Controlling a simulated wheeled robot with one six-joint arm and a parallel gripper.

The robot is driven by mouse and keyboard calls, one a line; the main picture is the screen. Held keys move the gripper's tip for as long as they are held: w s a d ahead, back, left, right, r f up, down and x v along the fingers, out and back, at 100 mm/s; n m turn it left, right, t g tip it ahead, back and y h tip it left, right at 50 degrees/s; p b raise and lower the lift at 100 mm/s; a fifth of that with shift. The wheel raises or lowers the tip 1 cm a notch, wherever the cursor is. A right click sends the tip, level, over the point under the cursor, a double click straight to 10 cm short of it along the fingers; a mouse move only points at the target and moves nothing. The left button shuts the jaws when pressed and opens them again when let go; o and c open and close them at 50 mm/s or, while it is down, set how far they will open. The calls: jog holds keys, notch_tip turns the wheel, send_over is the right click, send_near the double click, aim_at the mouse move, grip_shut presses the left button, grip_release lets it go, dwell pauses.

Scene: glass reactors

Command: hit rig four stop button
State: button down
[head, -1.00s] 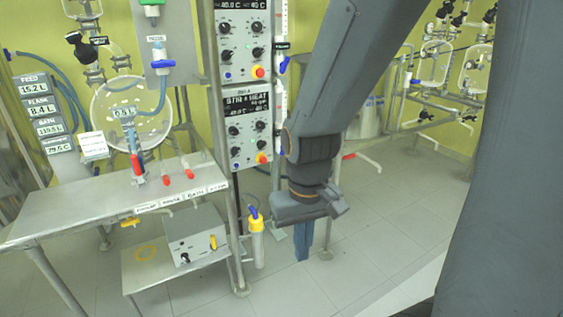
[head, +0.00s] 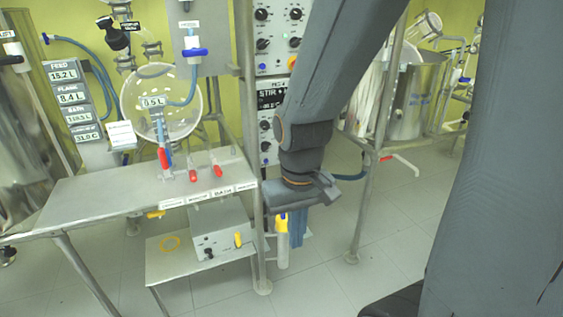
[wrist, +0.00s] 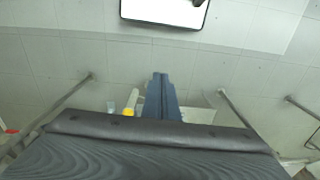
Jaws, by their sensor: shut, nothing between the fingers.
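The lower control panel (head: 265,136) on the post shows only its left strip beside my arm in the head view. Its display reads "STIR", and a small label above seems to read "RIG 4", though it is blurred. Its stop button is hidden behind my arm. The upper panel (head: 278,36) has a red and yellow stop button (head: 292,62), partly covered by my arm. My gripper (head: 297,228) is shut and empty, pointing down in front of and below the panels. Its blue-grey fingers also show in the wrist view (wrist: 160,96), above the floor.
A steel bench (head: 110,200) with red-handled valves stands left of the panels, with a low shelf holding a control box (head: 222,246) below. A yellow-capped tube (head: 281,240) is close to my fingers. A steel vessel (head: 418,95) stands at right. Floor in front is open.

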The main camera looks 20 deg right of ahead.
jog(key=shift+w+a, duration=0.1)
jog(key=w+d+f+m+t+b, duration=0.35)
jog(key=w+d+f, duration=0.2)
jog(key=w, duration=0.65)
jog(key=w+d+f+m+t+h+b, duration=0.1)
jog(key=w+d+f+m+t+b, duration=0.4)
jog(key=w, duration=0.6)
jog(key=w+d+f+m+t+b, duration=0.15)
jog(key=w+d+f, duration=0.35)
jog(key=w, duration=0.7)
jog(key=w+d+f+m+t+b, duration=0.3)
jog(key=w+d+t+b, duration=0.1)
jog(key=d, duration=0.2)
jog(key=w+d+f+m+t+y+b, duration=0.1)
jog(key=w+d+f+m+t+b, duration=0.2)
jog(key=w+d+f+m+b, duration=0.1)
jog(key=shift+w+d+m+t+y, duration=0.3)
jog(key=shift+w+d+t, duration=0.15)
jog(key=shift+d, duration=0.8)
